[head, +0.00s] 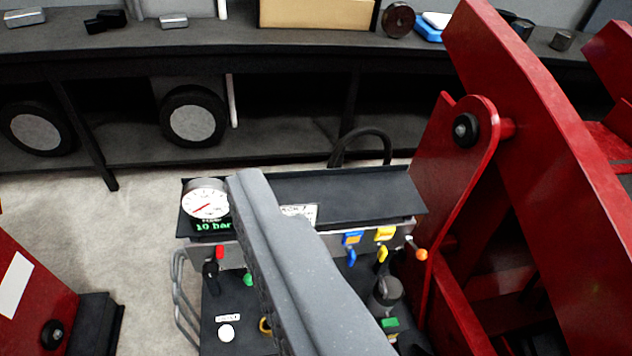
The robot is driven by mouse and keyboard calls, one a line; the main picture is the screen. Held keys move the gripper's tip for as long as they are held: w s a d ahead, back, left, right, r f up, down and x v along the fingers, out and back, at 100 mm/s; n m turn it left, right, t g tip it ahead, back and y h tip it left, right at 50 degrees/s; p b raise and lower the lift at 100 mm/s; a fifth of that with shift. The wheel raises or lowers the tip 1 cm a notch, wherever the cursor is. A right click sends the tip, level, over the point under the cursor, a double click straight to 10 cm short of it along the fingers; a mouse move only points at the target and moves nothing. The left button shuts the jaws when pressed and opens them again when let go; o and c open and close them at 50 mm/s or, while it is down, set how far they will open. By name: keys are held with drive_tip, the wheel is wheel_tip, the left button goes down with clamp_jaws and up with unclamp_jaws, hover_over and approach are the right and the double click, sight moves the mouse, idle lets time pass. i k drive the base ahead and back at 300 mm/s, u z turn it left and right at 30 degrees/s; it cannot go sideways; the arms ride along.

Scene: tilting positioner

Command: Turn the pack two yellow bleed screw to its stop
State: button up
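A dark hydraulic unit (213,305) stands at the lower middle. A small yellow handle (383,254) sits on its right side, below a yellow tag (385,233). A yellow ring-shaped part (265,325) shows at the left edge of a long grey bar, partly hidden by it. I cannot tell which yellow part is the pack two bleed screw. The grey bar, seemingly part of my gripper (256,185), crosses in front of the unit. Its fingertips cannot be made out, nor whether it is open or holds anything.
A gauge (206,203) sits above a green "10 bar" readout. A blue lever (350,257), a red-topped lever (212,270) and an orange knob (421,255) are on the unit. A large red frame (545,120) blocks the right. A bench (240,38) runs behind; floor shows left.

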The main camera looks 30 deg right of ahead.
sight(383, 251)
drive_tip(key=z, duration=0.65)
drive_tip(key=k, duration=1.1)
drive_tip(key=z, duration=0.25)
drive_tip(key=i, duration=1.6)
drive_tip(key=u, duration=0.4)
